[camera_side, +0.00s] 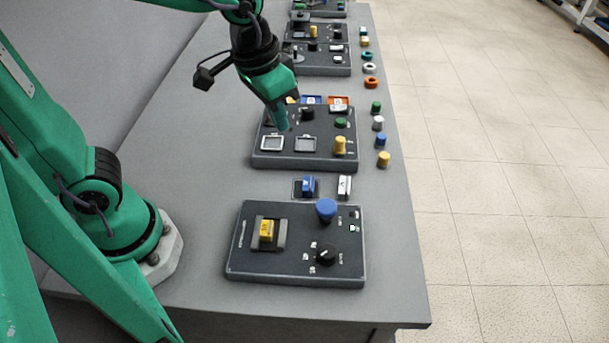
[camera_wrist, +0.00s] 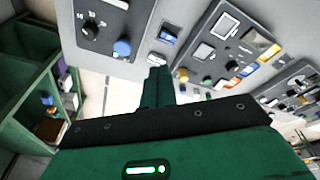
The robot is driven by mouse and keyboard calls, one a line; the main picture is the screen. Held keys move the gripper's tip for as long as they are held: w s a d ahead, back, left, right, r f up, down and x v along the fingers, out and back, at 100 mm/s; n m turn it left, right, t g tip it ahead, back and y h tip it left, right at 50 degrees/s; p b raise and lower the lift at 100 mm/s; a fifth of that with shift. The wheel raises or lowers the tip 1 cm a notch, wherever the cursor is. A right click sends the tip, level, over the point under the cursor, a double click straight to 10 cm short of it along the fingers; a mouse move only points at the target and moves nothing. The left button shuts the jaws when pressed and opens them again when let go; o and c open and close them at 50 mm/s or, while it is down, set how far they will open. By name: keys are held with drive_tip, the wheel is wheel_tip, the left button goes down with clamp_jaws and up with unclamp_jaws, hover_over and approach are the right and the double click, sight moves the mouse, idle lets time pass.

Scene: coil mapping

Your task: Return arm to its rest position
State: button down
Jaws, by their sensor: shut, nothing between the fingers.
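My gripper (camera_side: 281,119) is green with dark parts and points down over the left part of the middle panel (camera_side: 262,160) in the side view. Its fingers are together with nothing between them. In the wrist view my gripper (camera_wrist: 158,72) points towards the gap between two panels. I cannot tell its exact height above the middle panel.
The near panel (camera_side: 240,272) has a yellow block (camera_side: 267,231), a blue knob (camera_side: 326,209) and a black dial (camera_side: 326,255). A blue piece (camera_side: 308,186) and a white piece (camera_side: 345,186) lie between the panels. Several coloured knobs line the table's right edge. More panels stand farther back.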

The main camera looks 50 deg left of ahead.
drive_tip(key=s+a+r+n+t, duration=0.1)
drive_tip(key=s+a+r+t, duration=0.2)
drive_tip(key=s+a, duration=0.4)
drive_tip(key=shift+s+a+r+n+y, duration=0.15)
drive_tip(key=shift+a+n+y, duration=0.2)
drive_tip(key=shift+a, duration=0.85)
